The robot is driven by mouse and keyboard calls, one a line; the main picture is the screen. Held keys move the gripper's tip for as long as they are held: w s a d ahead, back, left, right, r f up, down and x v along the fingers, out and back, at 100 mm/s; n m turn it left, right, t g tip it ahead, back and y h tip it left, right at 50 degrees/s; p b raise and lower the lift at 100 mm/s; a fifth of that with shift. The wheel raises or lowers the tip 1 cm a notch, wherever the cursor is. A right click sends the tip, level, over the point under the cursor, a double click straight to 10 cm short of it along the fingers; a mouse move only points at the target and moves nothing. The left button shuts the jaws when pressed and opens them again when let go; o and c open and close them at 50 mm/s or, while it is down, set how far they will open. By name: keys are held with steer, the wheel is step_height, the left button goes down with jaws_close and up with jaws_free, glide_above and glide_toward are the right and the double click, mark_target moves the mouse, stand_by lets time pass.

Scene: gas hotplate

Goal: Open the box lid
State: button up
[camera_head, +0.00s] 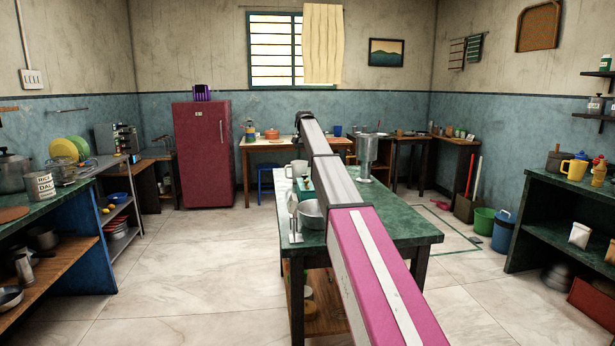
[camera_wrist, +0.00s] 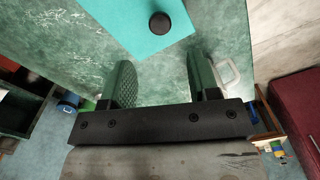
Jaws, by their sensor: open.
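The box lid (camera_wrist: 115,22) is a flat teal panel with a round black knob (camera_wrist: 160,23), at the top of the wrist view. It lies over the green marble table and looks shut, though the box body below it cannot be made out there. In the head view a teal edge of the box (camera_head: 305,188) shows beside my arm, which hides the rest. My gripper (camera_wrist: 161,82) is open and empty, its two fingers pointing toward the lid. The knob is beyond the fingertips, and no contact shows. The fingers are hidden in the head view.
The green table (camera_head: 405,222) stands mid-room. A white mug (camera_head: 297,169) is near the box; its handle appears close to the right finger in the wrist view. A metal bowl (camera_head: 312,214) and a steel container (camera_head: 366,150) also stand there. The table's right part is clear.

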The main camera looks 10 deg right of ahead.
mark_target(305, 175)
step_height(305, 175, down, 10)
jaws_close()
stand_by(0.5)
